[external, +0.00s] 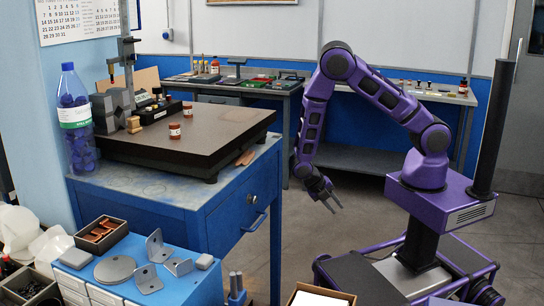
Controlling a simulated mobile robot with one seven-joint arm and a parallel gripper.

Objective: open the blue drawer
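The blue drawer (237,218) is in the right-hand side of the blue workbench at centre left. Its front looks flush with the bench, so it appears shut. A bar handle (256,222) sticks out from its front, with a round lock (252,198) above it. My gripper (337,208) hangs in free air to the right of the drawer, clearly apart from the handle. It points down and its two fingers are spread, with nothing between them.
A dark surface plate (190,133) with small jars lies on the workbench, beside a blue-capped bottle (75,115). A low blue cabinet (190,284) with metal parts stands in front. Open floor (305,235) lies between the bench and my base.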

